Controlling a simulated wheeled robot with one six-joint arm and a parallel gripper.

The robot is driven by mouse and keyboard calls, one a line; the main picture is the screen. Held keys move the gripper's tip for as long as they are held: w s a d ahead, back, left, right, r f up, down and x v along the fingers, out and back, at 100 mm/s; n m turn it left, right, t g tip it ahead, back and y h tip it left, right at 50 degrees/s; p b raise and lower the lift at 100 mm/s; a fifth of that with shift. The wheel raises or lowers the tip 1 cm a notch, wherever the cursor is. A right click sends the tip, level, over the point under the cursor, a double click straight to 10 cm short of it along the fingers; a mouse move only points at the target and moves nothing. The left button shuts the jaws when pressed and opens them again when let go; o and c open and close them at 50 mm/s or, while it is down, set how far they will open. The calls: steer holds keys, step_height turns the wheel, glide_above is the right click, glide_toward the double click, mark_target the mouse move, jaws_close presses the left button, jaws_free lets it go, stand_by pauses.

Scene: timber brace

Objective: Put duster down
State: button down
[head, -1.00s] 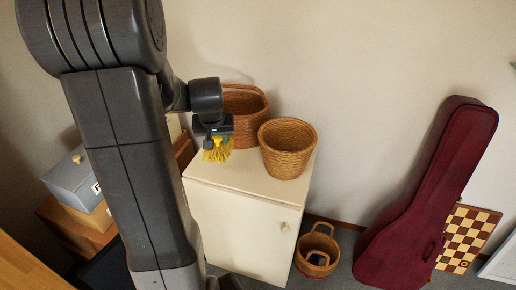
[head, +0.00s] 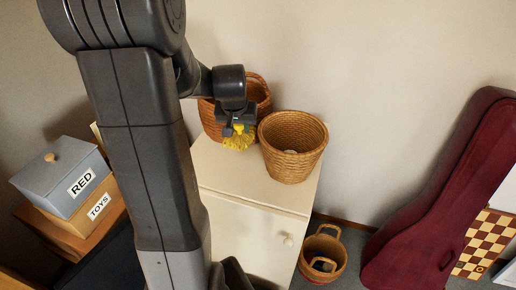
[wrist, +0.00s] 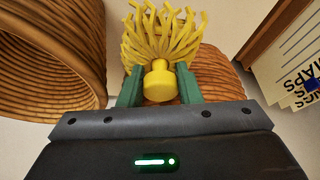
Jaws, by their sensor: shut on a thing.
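The duster (head: 239,138) has a yellow handle end and a fringe of yellow strands. My gripper (head: 237,124) is shut on it, above the top of the cream cabinet (head: 226,172). In the wrist view the green fingers of my gripper (wrist: 157,86) grip the yellow neck of the duster (wrist: 160,45), with its strands pointing away from the gripper. In the head view the duster hangs just left of a round wicker basket (head: 291,150) and in front of a reddish-brown handled basket (head: 262,93). I cannot tell whether it touches the cabinet top.
Bare cabinet top lies in front of the duster. A handled basket (head: 321,256) stands on the floor, right of the cabinet. Further right are a red instrument case (head: 430,200) and a chessboard (head: 486,243). A grey box labelled RED (head: 62,178) sits at left.

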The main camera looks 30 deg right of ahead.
step_height(320, 180, down, 11)
steer(key=shift+r, duration=0.15)
stand_by(0.4)
steer(key=shift+f, duration=0.2)
steer(key=c, duration=1)
jaws_free()
steer(key=shift+c, duration=0.2)
steer(key=shift+r, duration=0.15)
